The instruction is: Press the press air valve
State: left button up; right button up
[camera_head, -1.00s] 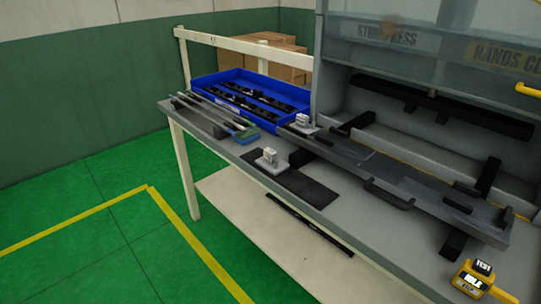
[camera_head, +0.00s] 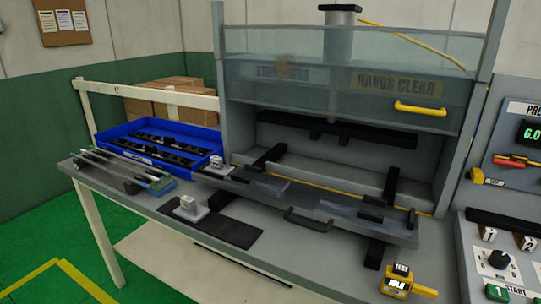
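A grey panel (camera_head: 532,140) at the right edge has a sign cut off after "PRE" and a green display reading about 6.0. Below the display a red lever (camera_head: 508,161) lies roughly level on a pale fitting; it looks like the press air valve, though its label is not readable. The press (camera_head: 340,83) stands left of this panel, with its clear guard marked "HANDS CLEAR" and a yellow handle (camera_head: 420,109). Neither of my grippers is in view.
A workbench (camera_head: 150,207) runs below the press, with a sliding grey tray (camera_head: 400,233), a blue bin (camera_head: 215,141) of black clips and a yellow tester (camera_head: 397,284). A control box (camera_head: 470,262) with a green start button (camera_head: 496,292) stands at lower right.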

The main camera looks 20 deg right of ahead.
aim_at(518, 165)
jog(key=z, duration=0.7)
jog(key=i+l+z, duration=0.1)
jog(key=z, duration=0.3)
jog(key=i+z, duration=0.25)
jog(key=z, duration=0.2)
jog(key=i+z, duration=0.15)
jog(key=z, duration=0.25)
jog(key=i+j+u, duration=0.15)
jog(key=k+j, duration=0.05)
jog(key=j, duration=0.05)
